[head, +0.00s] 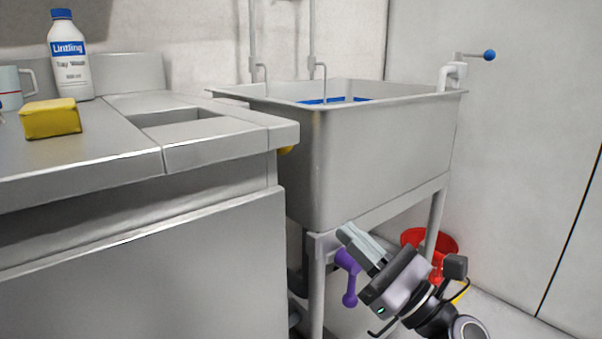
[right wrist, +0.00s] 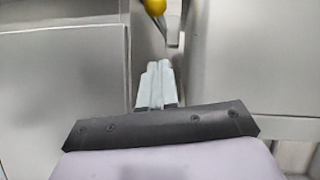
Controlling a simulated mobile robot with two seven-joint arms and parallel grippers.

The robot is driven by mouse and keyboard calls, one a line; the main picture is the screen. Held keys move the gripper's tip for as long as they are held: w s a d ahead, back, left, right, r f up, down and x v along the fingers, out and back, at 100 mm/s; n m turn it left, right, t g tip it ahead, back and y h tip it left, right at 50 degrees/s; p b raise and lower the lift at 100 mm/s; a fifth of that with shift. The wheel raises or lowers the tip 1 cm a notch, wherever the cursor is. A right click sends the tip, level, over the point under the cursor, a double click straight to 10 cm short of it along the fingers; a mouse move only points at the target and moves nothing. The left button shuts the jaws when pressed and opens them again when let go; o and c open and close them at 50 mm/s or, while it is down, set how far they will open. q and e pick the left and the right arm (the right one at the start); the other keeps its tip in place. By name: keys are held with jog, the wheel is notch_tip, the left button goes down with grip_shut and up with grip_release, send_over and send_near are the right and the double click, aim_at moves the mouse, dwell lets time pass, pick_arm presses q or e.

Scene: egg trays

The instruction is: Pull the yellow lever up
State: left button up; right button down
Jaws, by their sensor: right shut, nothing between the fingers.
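The yellow lever (head: 286,150) shows only as a small yellow bit beneath the counter's right edge, beside the sink. The rest of it is hidden by the counter in the head view. In the right wrist view a rounded yellow end of the lever (right wrist: 154,7) shows at the top edge, above a narrow gap between two grey panels. My right gripper (head: 347,234) is shut and empty, low in front of the sink and apart from the lever. Its closed fingers (right wrist: 158,66) point toward the gap in the right wrist view. My left gripper is not in view.
A deep steel sink (head: 380,150) on legs stands right of the steel counter (head: 80,160). A purple handle (head: 349,278) and a red bucket (head: 413,237) are close to my right gripper. A yellow sponge (head: 50,118) and a bottle (head: 70,60) stand on the counter.

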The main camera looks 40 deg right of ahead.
pick_arm(q)
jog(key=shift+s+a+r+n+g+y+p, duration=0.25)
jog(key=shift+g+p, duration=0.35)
jog(key=shift+p, duration=2.1)
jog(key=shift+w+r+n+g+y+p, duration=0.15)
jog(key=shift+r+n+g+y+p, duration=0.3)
jog(key=shift+p, duration=2.25)
pick_arm(e)
jog(key=s+r+x, duration=0.1)
jog(key=r+x, duration=0.1)
jog(key=x, duration=1.1)
jog(key=shift+s+a+r, duration=0.2)
jog(key=shift+s, duration=0.05)
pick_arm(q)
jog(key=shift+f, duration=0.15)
